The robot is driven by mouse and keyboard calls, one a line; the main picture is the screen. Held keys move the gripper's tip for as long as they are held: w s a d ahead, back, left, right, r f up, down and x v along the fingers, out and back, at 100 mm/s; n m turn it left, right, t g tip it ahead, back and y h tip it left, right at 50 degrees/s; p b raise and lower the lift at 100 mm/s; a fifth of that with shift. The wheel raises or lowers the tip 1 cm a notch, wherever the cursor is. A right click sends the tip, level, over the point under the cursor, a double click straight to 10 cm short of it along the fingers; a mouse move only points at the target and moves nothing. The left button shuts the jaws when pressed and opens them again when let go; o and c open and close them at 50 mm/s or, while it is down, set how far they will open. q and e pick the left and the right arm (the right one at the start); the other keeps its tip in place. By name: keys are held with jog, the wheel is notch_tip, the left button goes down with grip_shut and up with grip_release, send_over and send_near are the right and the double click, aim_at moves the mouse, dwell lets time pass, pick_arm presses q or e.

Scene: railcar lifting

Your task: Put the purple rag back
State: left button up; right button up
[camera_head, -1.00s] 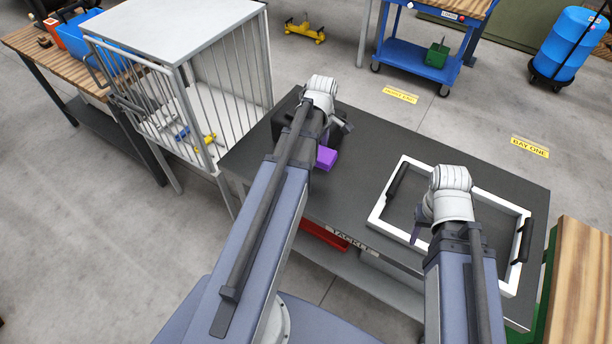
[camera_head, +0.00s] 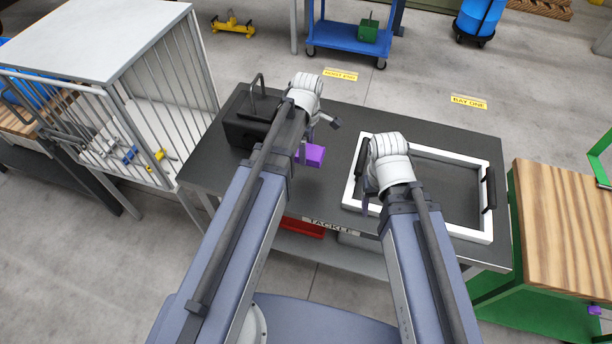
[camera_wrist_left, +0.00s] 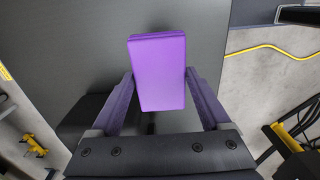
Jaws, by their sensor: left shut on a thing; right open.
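The purple rag (camera_head: 312,155) is a folded block. It is held over the dark-topped tackle table, to the right of a black box (camera_head: 245,128) with a raised handle. My left gripper (camera_head: 316,140) is shut on it. In the left wrist view the rag (camera_wrist_left: 160,75) sits between both fingers, with the dark tabletop below. I cannot tell how high it is above the table. My right gripper (camera_head: 368,187) is open and empty over the left side of a white frame (camera_head: 435,153) with black handles; its fingers are partly hidden.
The table (camera_head: 330,112) has bare dark top around the rag. A barred cage (camera_head: 160,85) stands to the left. A wood-topped green bench (camera_head: 560,215) is at the right, with a small purple thing (camera_head: 594,310) low on it. A blue cart (camera_head: 350,38) stands behind.

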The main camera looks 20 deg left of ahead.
pick_arm(q)
jog(key=shift+f+b, duration=5)
pick_arm(e)
jog(key=shift+f, duration=5.05)
pick_arm(q)
jog(key=shift+f, duration=0.15)
pick_arm(e)
jog(key=shift+f, duration=0.15)
pick_arm(q)
jog(key=o, duration=1)
pick_arm(e)
jog(key=shift+r, duration=0.2)
pick_arm(q)
notch_tip(320, 180, up, 12)
jog(key=p, duration=1.2)
jog(key=shift+r, duration=0.25)
pick_arm(e)
notch_tip(320, 180, up, 12)
pick_arm(q)
jog(key=shift+f, duration=0.1)
